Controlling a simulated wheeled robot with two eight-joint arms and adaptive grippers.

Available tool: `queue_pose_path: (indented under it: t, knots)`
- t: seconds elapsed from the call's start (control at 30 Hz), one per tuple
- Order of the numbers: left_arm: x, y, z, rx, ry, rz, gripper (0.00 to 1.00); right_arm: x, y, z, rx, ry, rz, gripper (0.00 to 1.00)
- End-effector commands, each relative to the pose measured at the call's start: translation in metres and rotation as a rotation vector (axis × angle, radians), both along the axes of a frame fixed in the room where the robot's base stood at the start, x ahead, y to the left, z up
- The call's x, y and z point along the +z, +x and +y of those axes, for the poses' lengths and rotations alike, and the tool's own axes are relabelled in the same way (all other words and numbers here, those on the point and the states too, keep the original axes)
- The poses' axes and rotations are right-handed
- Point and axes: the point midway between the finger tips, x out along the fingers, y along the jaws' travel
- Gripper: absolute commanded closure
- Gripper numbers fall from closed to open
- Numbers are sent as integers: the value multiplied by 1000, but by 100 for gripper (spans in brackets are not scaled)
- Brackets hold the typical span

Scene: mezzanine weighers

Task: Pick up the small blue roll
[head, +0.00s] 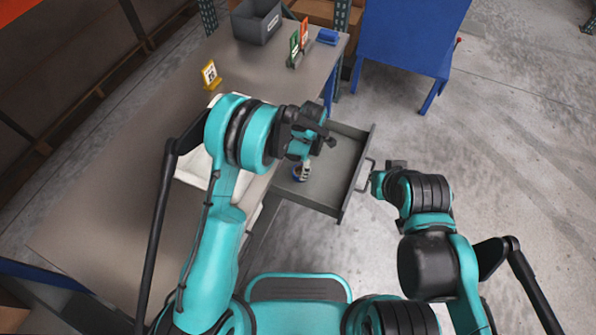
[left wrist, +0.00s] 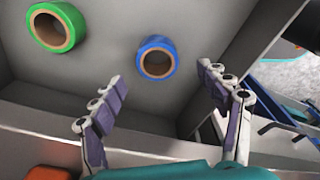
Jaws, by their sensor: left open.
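The small blue roll (left wrist: 157,57) lies in the open grey drawer (head: 342,165), its brown core showing in the left wrist view. A green roll (left wrist: 51,28) lies to its left there. In the head view a bit of blue (head: 299,178) shows in the drawer by my left gripper (head: 303,166); the green roll is not visible there. My left gripper (left wrist: 162,94) is open and empty, its fingers apart below the blue roll in the wrist picture. My right gripper (head: 380,180) is beside the drawer handle (head: 364,175); its jaws are unclear.
The workbench (head: 120,160) carries a yellow number sign (head: 209,74), a grey bin (head: 257,22), green and orange cards (head: 299,42) and a blue object (head: 327,37). A blue cabinet (head: 405,38) stands at the back. The floor (head: 510,140) at right is clear.

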Motion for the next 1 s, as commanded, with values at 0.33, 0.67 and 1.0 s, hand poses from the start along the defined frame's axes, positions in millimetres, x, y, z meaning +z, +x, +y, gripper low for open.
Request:
queue_pose_path:
  t: [0.33,0.67,1.0]
  knots:
    - [-48,3,2,-1,0,-1,25,-26,0,0,0,0,0,100]
    - [-54,2,3,-2,1,-1,33,-27,0,0,0,0,0,100]
    - [-54,2,3,-2,1,-1,79,-27,0,0,0,0,0,100]
